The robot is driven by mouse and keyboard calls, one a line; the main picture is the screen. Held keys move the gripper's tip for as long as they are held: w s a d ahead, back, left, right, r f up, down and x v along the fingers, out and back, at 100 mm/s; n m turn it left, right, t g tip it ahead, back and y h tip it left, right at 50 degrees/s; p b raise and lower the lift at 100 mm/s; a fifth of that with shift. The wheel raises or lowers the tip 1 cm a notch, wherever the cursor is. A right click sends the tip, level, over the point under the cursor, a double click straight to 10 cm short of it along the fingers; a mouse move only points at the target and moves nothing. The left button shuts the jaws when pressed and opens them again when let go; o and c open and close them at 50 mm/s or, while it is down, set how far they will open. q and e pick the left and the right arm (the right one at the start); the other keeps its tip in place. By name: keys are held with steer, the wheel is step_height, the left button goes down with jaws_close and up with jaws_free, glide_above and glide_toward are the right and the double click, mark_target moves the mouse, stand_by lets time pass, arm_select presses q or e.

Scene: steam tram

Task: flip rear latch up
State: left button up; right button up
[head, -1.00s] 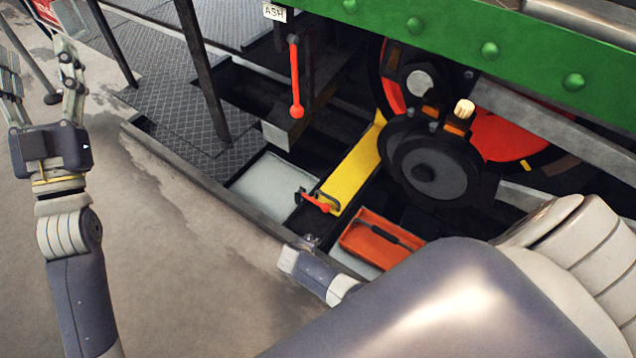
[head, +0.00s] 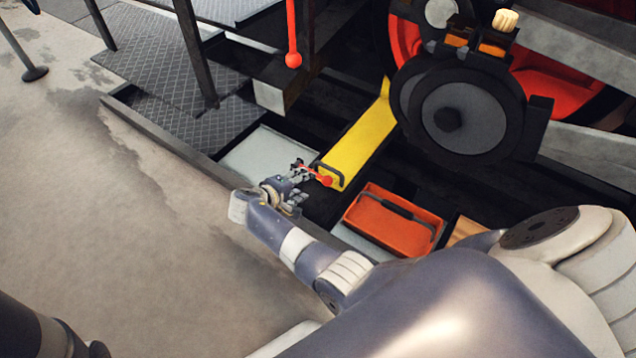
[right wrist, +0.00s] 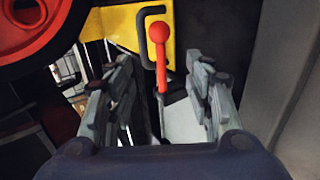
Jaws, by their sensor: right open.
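The rear latch looks to be the small red lever with a ball end (head: 325,180) at the near end of a yellow tray-like piece (head: 362,138). In the right wrist view the red lever (right wrist: 160,60) stands between the fingers, its ball at the top, in front of the yellow face (right wrist: 183,22) and a dark handle. My right gripper (head: 302,181) is open beside the latch and partly hides it. In the right wrist view its fingers (right wrist: 160,75) lie either side of the lever, with gaps showing. My left gripper is out of view.
An orange tray (head: 395,232) with a dark handle sits right of the latch. A black wheel hub (head: 463,118) stands above it. A longer red lever (head: 292,35) hangs at the top. Dark posts stand left.

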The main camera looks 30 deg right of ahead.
mark_target(320, 177)
steer(key=b+x, duration=0.6)
steer(key=x, duration=0.3)
steer(key=shift+f, duration=0.2)
steer(key=shift+w+d+f+b, duration=0.15)
steer(key=shift+d+f+b, duration=0.15)
steer(key=shift+d, duration=0.25)
steer(key=shift+r, duration=0.1)
jaws_close()
